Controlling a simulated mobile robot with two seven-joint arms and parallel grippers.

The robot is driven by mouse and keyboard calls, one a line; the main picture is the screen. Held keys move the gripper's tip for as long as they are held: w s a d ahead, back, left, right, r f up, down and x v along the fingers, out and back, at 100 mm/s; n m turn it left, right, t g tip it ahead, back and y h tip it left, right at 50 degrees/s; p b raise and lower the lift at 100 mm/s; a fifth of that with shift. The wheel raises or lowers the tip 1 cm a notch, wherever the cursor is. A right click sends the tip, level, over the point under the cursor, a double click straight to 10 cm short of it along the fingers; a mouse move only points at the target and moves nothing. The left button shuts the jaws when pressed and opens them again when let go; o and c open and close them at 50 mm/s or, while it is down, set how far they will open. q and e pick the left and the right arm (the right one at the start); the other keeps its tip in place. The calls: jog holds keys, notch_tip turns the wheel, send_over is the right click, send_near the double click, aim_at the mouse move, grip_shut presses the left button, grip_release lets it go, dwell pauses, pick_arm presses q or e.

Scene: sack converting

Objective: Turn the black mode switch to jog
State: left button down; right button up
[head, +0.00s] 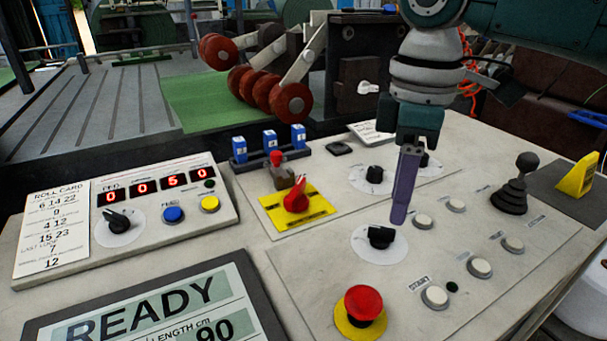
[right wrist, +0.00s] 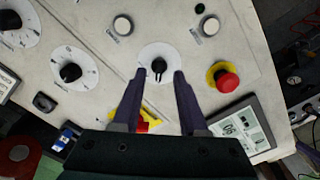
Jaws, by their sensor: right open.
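A black switch knob (head: 380,237) sits on a round white dial on the sloped panel, left of the start button and above the red mushroom button. Its dial marks are too small to read. The same knob (right wrist: 158,68) shows in the right wrist view, between and just beyond the fingertips. My right gripper (head: 399,216) points down at the panel, up and right of the knob in the head view. In the right wrist view its two purple fingers (right wrist: 159,77) are apart with nothing held. The gap from fingertips to knob is hard to judge. My left gripper is not in view.
A red mushroom button (head: 364,304) and white buttons (head: 434,296) surround the knob. Another black knob (head: 375,174) on a dial lies behind it. A red rotary handle on a yellow plate (head: 297,208) is at left. A black joystick (head: 514,187) stands at right.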

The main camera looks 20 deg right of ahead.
aim_at(391, 231)
jog(key=shift+f, duration=2.4)
jog(key=shift+c, duration=0.4)
grip_shut()
